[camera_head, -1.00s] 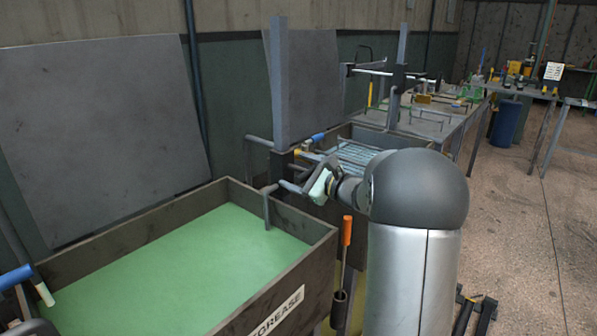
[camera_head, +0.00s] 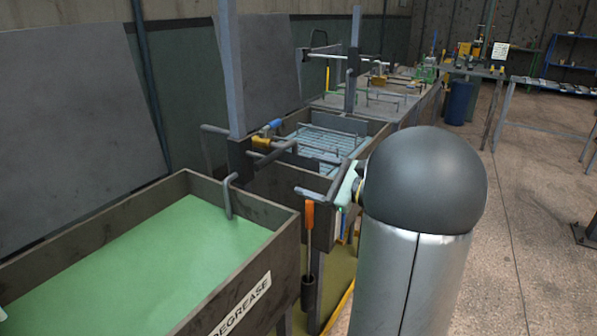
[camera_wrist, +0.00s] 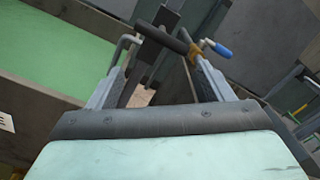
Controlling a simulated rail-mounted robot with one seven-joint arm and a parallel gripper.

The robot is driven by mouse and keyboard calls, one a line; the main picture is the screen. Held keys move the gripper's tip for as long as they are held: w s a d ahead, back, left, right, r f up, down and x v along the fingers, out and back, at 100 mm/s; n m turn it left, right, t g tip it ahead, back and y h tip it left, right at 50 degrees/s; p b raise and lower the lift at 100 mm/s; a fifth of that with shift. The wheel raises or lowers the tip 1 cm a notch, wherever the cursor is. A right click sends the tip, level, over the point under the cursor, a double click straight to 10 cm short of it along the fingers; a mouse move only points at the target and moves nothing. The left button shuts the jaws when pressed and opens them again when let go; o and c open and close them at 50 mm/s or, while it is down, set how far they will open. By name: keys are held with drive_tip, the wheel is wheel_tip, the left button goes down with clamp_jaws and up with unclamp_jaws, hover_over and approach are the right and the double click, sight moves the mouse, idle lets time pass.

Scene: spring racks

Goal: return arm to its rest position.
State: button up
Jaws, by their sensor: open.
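My gripper (camera_wrist: 160,72) shows in the wrist view with its two grey fingers spread apart and nothing between them. Its pale green housing fills the bottom of that view. In the head view, my gripper (camera_head: 325,180) sits in front of the blue-wired tank, near the orange-handled tool, and is partly hidden behind my dark rounded arm joint. A crossbar with a blue-ended, yellow-collared handle (camera_head: 268,130) lies by the grey post, apart from the fingers. In the wrist view, this blue handle (camera_wrist: 222,49) is beyond the right finger.
The degrease tank (camera_head: 268,232) with green liquid stands at left. An orange-handled tool (camera_head: 309,218) hangs in front. Open floor (camera_head: 530,190) lies to the right.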

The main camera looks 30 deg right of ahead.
drive_tip(key=shift+s+d, duration=0.15)
drive_tip(key=shift+s, duration=0.15)
drive_tip(key=shift+r, duration=0.1)
